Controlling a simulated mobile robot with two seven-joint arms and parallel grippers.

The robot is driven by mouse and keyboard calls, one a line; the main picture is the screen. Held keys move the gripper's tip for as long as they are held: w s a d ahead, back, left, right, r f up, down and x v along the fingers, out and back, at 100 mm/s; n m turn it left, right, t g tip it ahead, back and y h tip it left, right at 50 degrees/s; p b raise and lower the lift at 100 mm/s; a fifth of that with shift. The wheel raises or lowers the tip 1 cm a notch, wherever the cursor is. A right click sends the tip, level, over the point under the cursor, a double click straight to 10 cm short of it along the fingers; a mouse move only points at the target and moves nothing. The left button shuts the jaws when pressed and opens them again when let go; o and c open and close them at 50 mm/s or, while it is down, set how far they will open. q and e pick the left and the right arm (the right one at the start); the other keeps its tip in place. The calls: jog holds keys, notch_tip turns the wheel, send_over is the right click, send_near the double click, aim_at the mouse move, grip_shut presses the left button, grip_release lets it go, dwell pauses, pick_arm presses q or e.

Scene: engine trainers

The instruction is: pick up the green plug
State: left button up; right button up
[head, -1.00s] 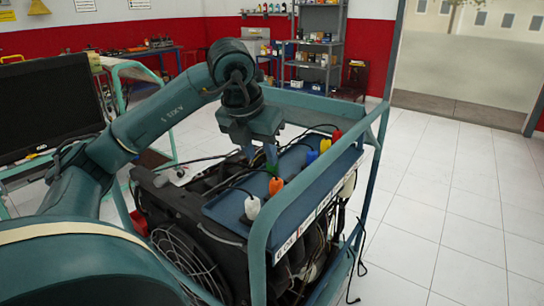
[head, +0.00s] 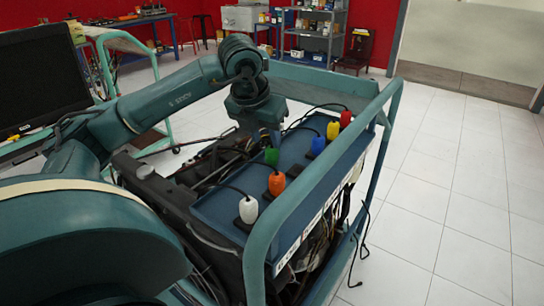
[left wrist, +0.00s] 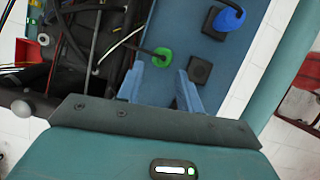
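The green plug (head: 271,156) stands on the blue panel (head: 226,206) of the engine trainer, between the orange and blue plugs, with a black cable running from it. My left gripper (head: 266,138) is just behind the green plug in the head view, pointing down. In the left wrist view, the green plug (left wrist: 162,57) shows between and slightly beyond the two open blue fingertips (left wrist: 160,70). Nothing is held, and I cannot tell whether a finger touches the plug. A black square socket (left wrist: 200,69) lies close to the right finger. My right gripper is not in view.
White (head: 249,209), orange (head: 277,184), blue (head: 318,145), yellow (head: 333,130) and red (head: 345,119) plugs line the panel. A teal tube frame (head: 258,250) rises along its right side. Engine parts and cables lie left.

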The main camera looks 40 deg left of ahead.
aim_at(271, 148)
pick_arm(q)
jog(key=x, duration=0.6)
jog(key=shift+w+f, duration=0.15)
jog(key=shift+w, duration=0.15)
jog(key=shift+d, duration=0.1)
jog(key=c, duration=0.8)
